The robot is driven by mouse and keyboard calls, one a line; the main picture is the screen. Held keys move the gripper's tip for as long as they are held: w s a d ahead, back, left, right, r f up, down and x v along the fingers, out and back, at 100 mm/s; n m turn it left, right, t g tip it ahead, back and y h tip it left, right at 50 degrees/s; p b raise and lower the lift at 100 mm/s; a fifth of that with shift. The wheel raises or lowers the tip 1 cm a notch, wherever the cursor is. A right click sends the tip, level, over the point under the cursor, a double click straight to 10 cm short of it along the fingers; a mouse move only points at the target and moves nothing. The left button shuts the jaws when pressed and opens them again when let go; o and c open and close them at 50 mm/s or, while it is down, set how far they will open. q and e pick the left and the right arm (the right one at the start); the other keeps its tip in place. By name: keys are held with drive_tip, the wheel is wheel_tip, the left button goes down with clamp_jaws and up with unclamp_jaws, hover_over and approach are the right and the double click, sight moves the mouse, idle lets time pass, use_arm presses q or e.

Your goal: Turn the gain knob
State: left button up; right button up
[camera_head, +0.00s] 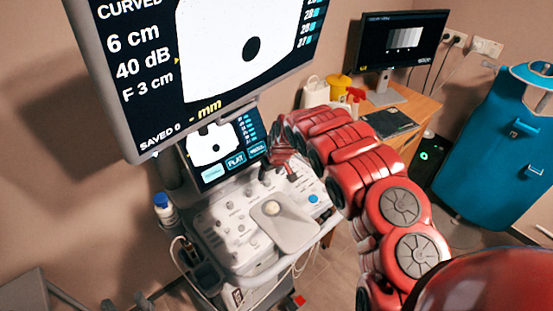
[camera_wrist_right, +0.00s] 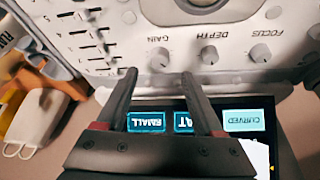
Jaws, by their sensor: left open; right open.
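The gain knob (camera_wrist_right: 162,58) is a small grey knob on the white console, with its label upside down in the right wrist view. My right gripper (camera_wrist_right: 159,75) is open there, its two dark fingertips on either side of and just short of the knob. I see no contact. In the head view my right gripper (camera_head: 278,175) is over the back of the console (camera_head: 225,215), below the small touch screen (camera_head: 215,150); the gain knob cannot be made out there. The large monitor (camera_head: 245,45) reads 40 dB. My left gripper is not in view.
The depth knob (camera_wrist_right: 210,55) and focus knob (camera_wrist_right: 260,53) stand beside the gain knob. Sliders (camera_wrist_right: 90,38) lie on its other side. A bottle (camera_head: 165,210) is at the console's left side. A wooden desk (camera_head: 415,105) with a second monitor stands behind.

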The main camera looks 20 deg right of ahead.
drive_tip(key=p+v, duration=1.2)
drive_tip(key=p, duration=0.3)
